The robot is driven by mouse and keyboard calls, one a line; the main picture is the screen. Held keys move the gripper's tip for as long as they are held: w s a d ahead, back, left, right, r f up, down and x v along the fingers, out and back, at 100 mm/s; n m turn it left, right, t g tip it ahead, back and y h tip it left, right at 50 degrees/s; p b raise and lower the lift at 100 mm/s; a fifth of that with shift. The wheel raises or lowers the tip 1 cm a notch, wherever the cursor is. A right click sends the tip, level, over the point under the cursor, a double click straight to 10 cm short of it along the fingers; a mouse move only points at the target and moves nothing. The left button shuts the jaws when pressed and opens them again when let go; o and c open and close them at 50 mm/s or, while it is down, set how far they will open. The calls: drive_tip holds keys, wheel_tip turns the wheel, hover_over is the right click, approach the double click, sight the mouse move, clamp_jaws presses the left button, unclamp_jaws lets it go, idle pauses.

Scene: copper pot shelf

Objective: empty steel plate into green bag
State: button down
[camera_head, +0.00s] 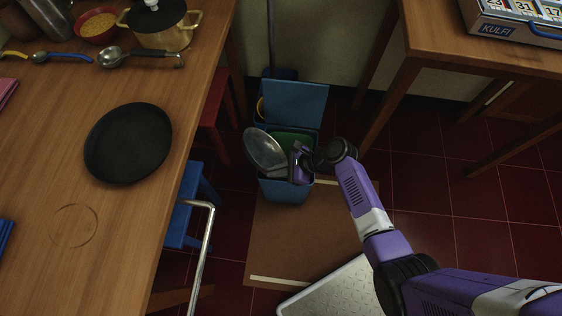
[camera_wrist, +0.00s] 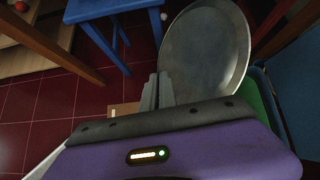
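The steel plate (camera_head: 263,147) is round and grey and is tilted steeply over the blue bin (camera_head: 284,191). It also shows in the wrist view (camera_wrist: 208,48), where no food can be made out on the face I see. My gripper (camera_head: 288,163) is shut on the plate's rim; its fingers (camera_wrist: 158,91) show close together at the plate's edge. The green bag (camera_head: 293,141) lines the open bin, partly hidden behind the plate and gripper. A strip of green shows at the right of the wrist view (camera_wrist: 265,100).
The bin's blue lid (camera_head: 297,101) stands open behind it. A wooden table (camera_head: 45,272) at left bears a black pan (camera_head: 128,143), a pot (camera_head: 160,24) and ladles. A blue stool (camera_head: 190,212) stands beside the bin. Another table (camera_head: 440,45) is at upper right.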

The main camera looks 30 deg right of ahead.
drive_tip(key=a+f+n+h+p, duration=0.2)
drive_tip(key=a+f+h, duration=0.3)
drive_tip(key=a+h, duration=0.4)
drive_tip(key=shift+w+a+g, duration=0.3)
drive_tip(key=shift+g, duration=0.1)
idle(0.5)
wheel_tip(320, 180, up, 6)
drive_tip(key=p, duration=0.4)
drive_tip(key=shift+p, duration=0.4)
idle(0.4)
